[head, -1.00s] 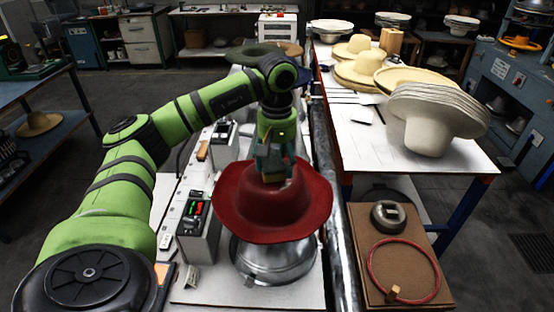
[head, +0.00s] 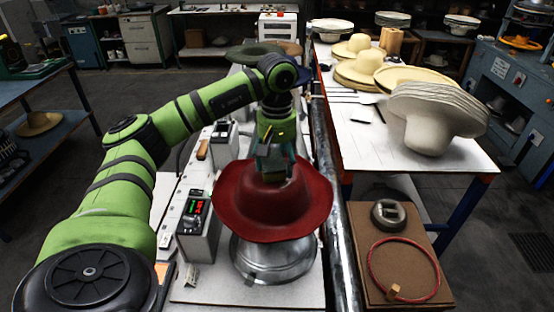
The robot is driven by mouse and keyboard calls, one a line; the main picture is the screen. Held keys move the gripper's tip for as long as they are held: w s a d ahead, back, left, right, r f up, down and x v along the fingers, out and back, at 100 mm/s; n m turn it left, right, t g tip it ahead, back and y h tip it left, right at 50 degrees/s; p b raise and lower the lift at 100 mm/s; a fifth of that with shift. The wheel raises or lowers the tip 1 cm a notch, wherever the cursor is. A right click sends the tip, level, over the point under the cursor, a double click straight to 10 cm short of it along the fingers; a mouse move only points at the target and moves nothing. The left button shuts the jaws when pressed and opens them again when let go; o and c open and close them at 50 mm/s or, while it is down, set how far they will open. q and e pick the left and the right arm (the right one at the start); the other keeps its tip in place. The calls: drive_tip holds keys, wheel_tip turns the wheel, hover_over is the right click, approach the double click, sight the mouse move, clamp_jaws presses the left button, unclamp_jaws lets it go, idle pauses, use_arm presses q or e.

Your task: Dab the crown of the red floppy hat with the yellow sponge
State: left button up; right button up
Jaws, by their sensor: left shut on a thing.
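The red floppy hat (head: 250,214) sits on a round metal press base in the middle of the head view, its wide brim drooping. My left gripper (head: 272,172) points down over the crown. It is shut on the yellow sponge (head: 272,180), which shows only as a small dark yellowish patch below the fingers. The sponge is at the crown top; I cannot tell whether it touches. The gripper hides part of the crown. My right gripper is not in view.
A control box (head: 196,222) with lit displays stands left of the hat. A metal rail (head: 335,215) runs along the right. A brown box (head: 398,290) holds a red ring. Stacked pale hats (head: 430,118) stand on the white table at right.

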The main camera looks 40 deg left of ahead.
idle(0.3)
use_arm(q)
wheel_tip(320, 180, up, 5)
drive_tip(key=p, duration=0.3)
drive_tip(key=shift+f+p, duration=0.15)
drive_tip(key=shift+p, duration=0.25)
drive_tip(key=shift+r+p, duration=0.6)
drive_tip(key=shift+r, duration=0.5)
